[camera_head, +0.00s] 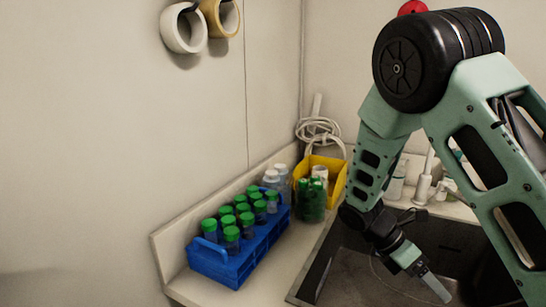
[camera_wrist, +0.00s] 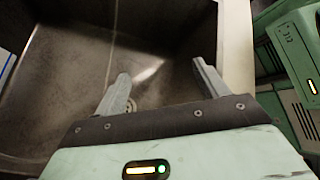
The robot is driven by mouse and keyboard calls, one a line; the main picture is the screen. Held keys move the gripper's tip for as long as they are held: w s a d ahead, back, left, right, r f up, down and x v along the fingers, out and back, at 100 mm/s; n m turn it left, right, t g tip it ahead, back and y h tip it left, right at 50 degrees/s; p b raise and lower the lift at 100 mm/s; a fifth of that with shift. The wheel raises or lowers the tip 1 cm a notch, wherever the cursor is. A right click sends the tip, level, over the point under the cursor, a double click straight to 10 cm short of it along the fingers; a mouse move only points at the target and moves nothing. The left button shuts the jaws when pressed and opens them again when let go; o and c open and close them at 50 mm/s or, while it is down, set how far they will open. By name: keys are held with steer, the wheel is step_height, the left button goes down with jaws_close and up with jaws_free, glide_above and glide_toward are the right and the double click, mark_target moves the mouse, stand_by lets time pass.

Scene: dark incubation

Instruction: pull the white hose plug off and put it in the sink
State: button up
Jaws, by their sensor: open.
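The steel sink (camera_head: 345,272) is at the lower right in the head view and fills much of the wrist view (camera_wrist: 60,85). My gripper (camera_head: 436,287) is over the sink, pointing down. In the wrist view its two fingers (camera_wrist: 160,78) are spread apart with nothing between them. A coiled white hose (camera_head: 318,130) is in the back corner, with a pale upright end above the coil. I cannot make out the white plug for certain in either view. A thin pale line runs down the sink wall near the drain.
A blue rack (camera_head: 215,268) with several green-capped tubes stands on the counter left of the sink. A yellow bin (camera_head: 335,182) and green-capped bottles (camera_head: 311,200) stand behind it. White bottles (camera_head: 397,180) are behind the sink. Tape rolls (camera_head: 183,28) hang on the wall.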

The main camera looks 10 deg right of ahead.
steer(key=shift+m+t+y, duration=0.4)
steer(key=shift+m+y, duration=0.1)
steer(key=shift+y, duration=0.1)
steer(key=a, duration=0.3)
steer(key=s+a+r, duration=0.1)
steer(key=shift+a, duration=0.15)
